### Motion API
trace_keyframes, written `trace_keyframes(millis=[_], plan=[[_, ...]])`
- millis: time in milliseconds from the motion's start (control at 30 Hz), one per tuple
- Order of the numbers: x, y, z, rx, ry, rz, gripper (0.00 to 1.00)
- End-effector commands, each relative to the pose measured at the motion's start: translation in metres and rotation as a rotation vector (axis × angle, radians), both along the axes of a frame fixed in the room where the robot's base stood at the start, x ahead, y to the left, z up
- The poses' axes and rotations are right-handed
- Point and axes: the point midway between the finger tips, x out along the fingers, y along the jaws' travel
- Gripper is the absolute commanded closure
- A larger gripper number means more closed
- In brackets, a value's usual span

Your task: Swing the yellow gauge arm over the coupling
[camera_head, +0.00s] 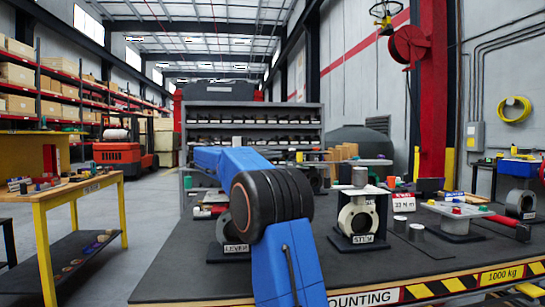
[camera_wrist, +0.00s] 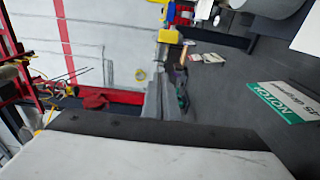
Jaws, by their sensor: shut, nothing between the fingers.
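I cannot make out a yellow gauge arm in either view. In the head view, a short dark grey cylinder (camera_head: 359,176), possibly the coupling, stands upright on a plate above a pale round-bored valve body (camera_head: 357,215). My blue arm with its black ribbed joint crosses the middle and hides what is behind it, my gripper included. In the wrist view my gripper (camera_wrist: 161,88) shows as narrow grey fingers, shut and empty, beyond a pale block with a dark edge. They are not at the cylinder as far as I can see.
The dark bench (camera_head: 190,275) holds another valve body (camera_head: 229,232), a grey block with a red-handled tool (camera_head: 510,226) and loose cylinders. A green and white sign (camera_wrist: 287,102) lies at the right in the wrist view. A yellow-legged table (camera_head: 60,190) stands left.

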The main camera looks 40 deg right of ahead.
Motion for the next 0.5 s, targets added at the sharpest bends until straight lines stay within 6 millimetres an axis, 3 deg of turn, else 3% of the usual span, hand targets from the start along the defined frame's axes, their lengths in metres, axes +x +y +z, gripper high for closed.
trace_keyframes(millis=[400, 500], plan=[[-0.035, -0.066, 0.000, 0.000, -0.001, -0.002, 1.00], [-0.044, -0.054, 0.001, 0.001, 0.000, 0.003, 1.00]])
